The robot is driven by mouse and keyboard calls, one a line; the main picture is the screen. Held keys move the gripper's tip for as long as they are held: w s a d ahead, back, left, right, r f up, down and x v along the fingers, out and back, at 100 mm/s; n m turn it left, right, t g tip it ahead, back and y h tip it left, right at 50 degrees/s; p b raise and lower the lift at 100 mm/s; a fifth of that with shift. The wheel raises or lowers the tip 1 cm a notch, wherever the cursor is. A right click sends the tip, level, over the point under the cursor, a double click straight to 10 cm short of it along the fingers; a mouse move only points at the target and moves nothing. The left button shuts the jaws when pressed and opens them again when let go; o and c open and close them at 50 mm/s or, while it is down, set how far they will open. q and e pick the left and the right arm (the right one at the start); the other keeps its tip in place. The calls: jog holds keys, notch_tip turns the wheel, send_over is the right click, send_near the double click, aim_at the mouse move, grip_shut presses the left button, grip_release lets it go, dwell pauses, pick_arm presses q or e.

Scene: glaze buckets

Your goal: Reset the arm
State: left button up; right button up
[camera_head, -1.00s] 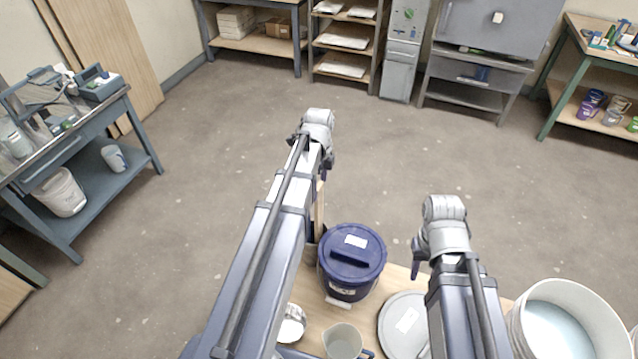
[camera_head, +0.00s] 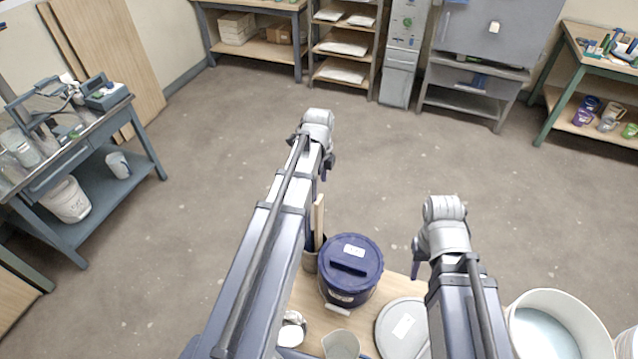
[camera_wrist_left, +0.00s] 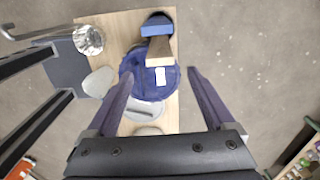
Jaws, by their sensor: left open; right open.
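In the head view my left arm reaches up from the bottom, its left gripper (camera_head: 323,170) mostly hidden behind the arm. The left wrist view shows this gripper (camera_wrist_left: 161,72) open, its two dark fingers spread above the worktable with nothing held. My right gripper (camera_head: 416,262) is mostly hidden by its own arm; one dark finger shows, and it appears empty. A dark blue lidded bucket (camera_head: 350,272) stands on the wooden worktable (camera_head: 312,292) between the arms. It also shows below the left fingers in the wrist view (camera_wrist_left: 135,68).
A grey round lid (camera_head: 400,325), a jug (camera_head: 341,345), a metal cup (camera_head: 292,330) and a holder with wooden-handled tools (camera_head: 316,245) crowd the worktable. A large white bucket (camera_head: 555,325) stands at right. A blue workbench (camera_head: 100,185) is at left. The floor (camera_head: 220,150) beyond is open.

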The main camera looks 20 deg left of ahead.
pick_arm(q)
jog(key=shift+d, duration=0.1)
dwell(0.3)
jog(key=s+d+n, duration=0.6)
jog(key=s+d, duration=0.1)
jog(key=d, duration=0.4)
jog(key=s+d+n+y, duration=0.1)
jog(key=s+d+n, duration=0.6)
jog(key=d, duration=0.4)
jog(key=shift+s+n, duration=0.3)
jog(key=shift+s, duration=0.45)
